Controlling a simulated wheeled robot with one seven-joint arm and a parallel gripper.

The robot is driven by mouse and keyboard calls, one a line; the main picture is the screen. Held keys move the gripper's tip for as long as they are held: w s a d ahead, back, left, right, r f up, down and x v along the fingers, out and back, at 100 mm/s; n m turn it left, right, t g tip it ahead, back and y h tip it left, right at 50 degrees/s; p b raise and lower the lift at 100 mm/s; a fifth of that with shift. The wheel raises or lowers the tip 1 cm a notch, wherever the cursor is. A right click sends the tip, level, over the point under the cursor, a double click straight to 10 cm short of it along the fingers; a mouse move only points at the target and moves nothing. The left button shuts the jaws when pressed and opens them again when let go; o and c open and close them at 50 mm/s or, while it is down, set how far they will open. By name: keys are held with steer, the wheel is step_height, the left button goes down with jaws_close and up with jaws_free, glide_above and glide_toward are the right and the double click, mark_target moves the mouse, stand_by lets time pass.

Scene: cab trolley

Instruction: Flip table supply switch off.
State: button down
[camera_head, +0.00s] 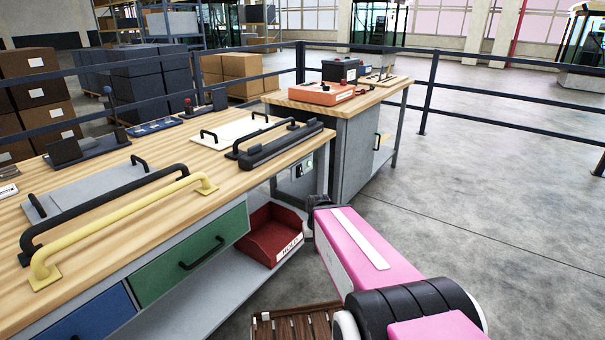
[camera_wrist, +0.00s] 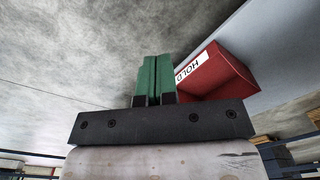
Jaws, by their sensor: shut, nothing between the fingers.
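A grey electrical box (camera_head: 296,186) with small dark fittings sits under the right end of the wooden workbench (camera_head: 150,190) in the head view. Its details are too small to tell which fitting is the table supply switch or how it is set. My pink arm reaches from the lower right toward the bench end, just right of the box. My gripper (camera_wrist: 154,60) shows in the wrist view, its green fingers shut together and empty. Its fingers are hidden behind my arm in the head view. The box is not recognisable in the wrist view.
A red bin (camera_head: 272,236) stands on the lower shelf beside the box; it also shows close to my fingers in the wrist view (camera_wrist: 222,75). A grey cabinet (camera_head: 352,150) stands behind. A slatted wooden item (camera_head: 295,322) lies low in front. Open floor (camera_head: 500,190) lies right.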

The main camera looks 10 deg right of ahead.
mark_target(302, 174)
steer(key=w+d+r+m+t+y, duration=0.4)
steer(key=w+d+r, duration=0.1)
steer(key=w+r, duration=0.4)
steer(key=w+d+r+m+t+y, duration=0.4)
steer(key=w+r, duration=0.5)
steer(key=w, duration=0.3)
steer(key=shift+w+d+m+t+y, duration=0.15)
steer(key=shift+d+m+t+y, duration=0.4)
steer(key=shift+d, duration=0.55)
steer(key=shift+f, duration=0.1)
steer(key=x, duration=1.4)
steer(key=shift+w+r, duration=0.15)
steer(key=shift+r, duration=0.1)
